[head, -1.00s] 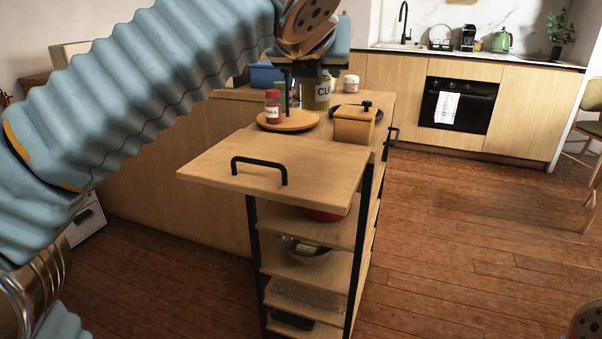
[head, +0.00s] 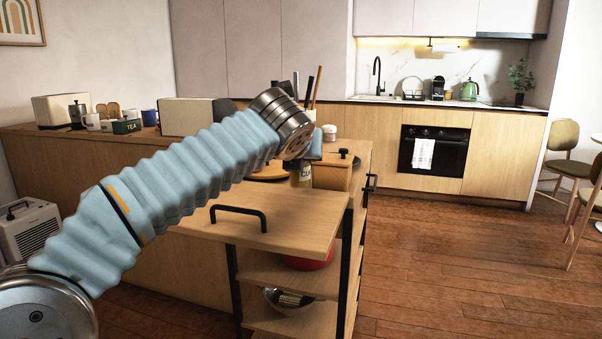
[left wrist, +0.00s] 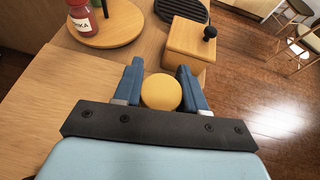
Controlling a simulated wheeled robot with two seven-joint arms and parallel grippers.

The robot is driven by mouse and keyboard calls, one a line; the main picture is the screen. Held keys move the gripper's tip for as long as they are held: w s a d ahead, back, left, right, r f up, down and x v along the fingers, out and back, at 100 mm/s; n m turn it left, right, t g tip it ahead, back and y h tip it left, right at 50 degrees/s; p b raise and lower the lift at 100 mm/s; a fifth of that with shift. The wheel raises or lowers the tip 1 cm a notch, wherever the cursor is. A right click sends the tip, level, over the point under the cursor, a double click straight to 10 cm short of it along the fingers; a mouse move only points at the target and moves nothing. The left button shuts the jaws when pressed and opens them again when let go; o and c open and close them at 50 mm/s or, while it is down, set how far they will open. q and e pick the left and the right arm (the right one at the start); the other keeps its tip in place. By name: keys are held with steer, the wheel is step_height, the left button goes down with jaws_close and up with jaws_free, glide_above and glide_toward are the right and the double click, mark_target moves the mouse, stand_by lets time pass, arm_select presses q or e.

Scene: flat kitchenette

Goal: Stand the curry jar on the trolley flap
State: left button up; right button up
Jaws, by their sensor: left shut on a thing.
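The wooden trolley flap (head: 285,220) is raised level, with a black handle on top. The jar is upright near the flap's far edge; I cannot tell whether its base touches anything. My right gripper is not in view.
A lidded wooden box (left wrist: 190,40) stands close beyond the jar. Open floor lies to the right.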

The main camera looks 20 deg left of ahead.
arm_select(q)
steer(key=f, duration=0.1)
steer(key=f+b, duration=0.1)
steer(key=f, duration=0.2)
steer(key=shift+w, duration=0.3)
steer(key=shift+r, duration=0.15)
steer(key=o, duration=1.1)
steer(key=v, duration=1.2)
